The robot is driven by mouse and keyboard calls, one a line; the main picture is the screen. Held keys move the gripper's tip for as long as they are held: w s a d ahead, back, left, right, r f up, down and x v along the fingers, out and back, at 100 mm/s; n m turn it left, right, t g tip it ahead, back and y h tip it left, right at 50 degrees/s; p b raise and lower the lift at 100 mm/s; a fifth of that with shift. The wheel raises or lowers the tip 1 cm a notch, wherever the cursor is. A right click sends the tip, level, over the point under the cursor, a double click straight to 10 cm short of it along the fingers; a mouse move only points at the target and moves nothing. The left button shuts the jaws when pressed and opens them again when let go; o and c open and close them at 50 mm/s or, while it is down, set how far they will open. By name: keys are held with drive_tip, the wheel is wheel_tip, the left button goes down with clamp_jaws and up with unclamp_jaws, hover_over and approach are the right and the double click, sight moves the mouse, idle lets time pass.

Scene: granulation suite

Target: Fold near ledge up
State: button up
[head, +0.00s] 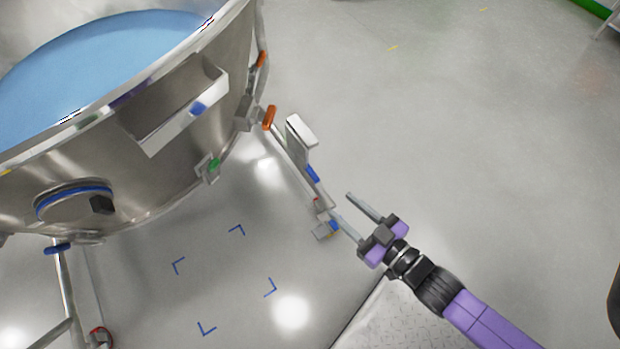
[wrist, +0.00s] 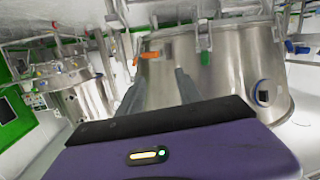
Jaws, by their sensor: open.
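A large steel vessel (head: 190,150) with a blue inside fills the upper left of the head view. A shelf-like ledge (head: 170,132) with a blue tag juts from its wall. A flat pale panel (head: 301,132) with a blue tag stands on a rail to the right of the vessel. I cannot tell for sure which of these is the near ledge. My gripper (head: 341,203) is open and empty, its fingers pointing at the lower end of that rail. In the wrist view, the fingers (wrist: 158,78) show in front of the vessel (wrist: 228,85); contact cannot be told.
An orange handle (head: 269,117) and a green-marked latch (head: 208,168) sit by the vessel wall. Blue corner marks (head: 237,229) lie on the floor below. A patterned metal plate (head: 395,322) is at the bottom. The floor to the right is clear.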

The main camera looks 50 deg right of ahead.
drive_tip(key=w+d+f+m+h+b, duration=0.1)
drive_tip(key=w+d+f+b, duration=0.3)
drive_tip(key=f, duration=0.4)
drive_tip(key=w+d+f+h+b, duration=0.15)
drive_tip(key=w+f+b, duration=0.3)
drive_tip(key=f, duration=0.45)
drive_tip(key=m+t+b, duration=0.1)
drive_tip(key=m+b, duration=0.1)
drive_tip(key=b, duration=0.7)
approach(309, 168)
drive_tip(key=shift+w+f+h, duration=0.25)
drive_tip(key=shift+w+f, duration=0.05)
drive_tip(key=shift+w, duration=0.45)
drive_tip(key=shift+w+d+f, duration=0.1)
drive_tip(key=shift+w+f, duration=0.15)
drive_tip(key=shift+w+d, duration=0.15)
drive_tip(key=shift+w, duration=0.3)
drive_tip(key=shift+b+x, duration=1.3)
drive_tip(key=shift+x, duration=2.3)
clamp_jaws()
